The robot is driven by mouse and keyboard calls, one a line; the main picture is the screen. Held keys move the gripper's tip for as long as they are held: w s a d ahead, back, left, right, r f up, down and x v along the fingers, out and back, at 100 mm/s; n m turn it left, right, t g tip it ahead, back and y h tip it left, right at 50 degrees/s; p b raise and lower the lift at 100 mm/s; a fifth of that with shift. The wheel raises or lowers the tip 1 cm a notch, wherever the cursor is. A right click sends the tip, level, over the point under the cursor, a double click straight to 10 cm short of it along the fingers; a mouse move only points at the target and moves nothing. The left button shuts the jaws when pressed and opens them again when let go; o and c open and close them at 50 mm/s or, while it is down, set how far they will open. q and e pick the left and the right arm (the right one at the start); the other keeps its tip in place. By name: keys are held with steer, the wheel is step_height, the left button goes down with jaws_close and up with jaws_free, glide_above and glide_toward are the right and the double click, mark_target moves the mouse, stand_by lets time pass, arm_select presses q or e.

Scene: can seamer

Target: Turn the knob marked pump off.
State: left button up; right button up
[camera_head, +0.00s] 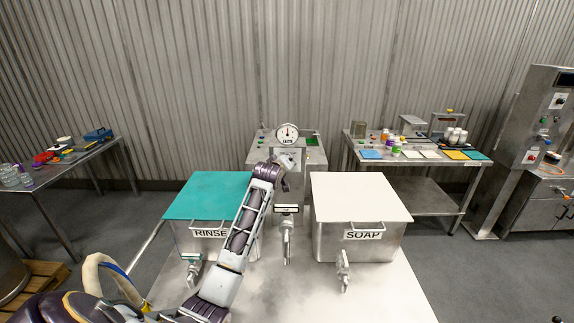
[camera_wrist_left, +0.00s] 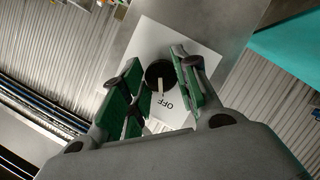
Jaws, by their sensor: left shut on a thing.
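The knob (camera_wrist_left: 159,74) is round and black with a pale pointer line, on a white plate (camera_wrist_left: 200,62) in the left wrist view. The pale line lies on the side toward the printed word OFF. My left gripper (camera_wrist_left: 161,80) has its green-padded fingers on either side of the knob and is shut on it. In the head view my left gripper (camera_head: 282,181) is at the front of a grey metal cabinet (camera_head: 315,158), and the knob is hidden there.
A round dial gauge (camera_head: 288,133) stands on the cabinet. A green-lidded RINSE bin (camera_head: 190,238) and a white-lidded SOAP bin (camera_head: 335,240) flank my left arm on the front table (camera_head: 390,295). Side tables hold bottles and trays at the right, and jars at the left.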

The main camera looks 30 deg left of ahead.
stand_by(0.3)
arm_select(q)
steer(key=o, duration=1)
steer(key=v, duration=1.2)
steer(key=shift+a, duration=0.1)
stand_by(0.6)
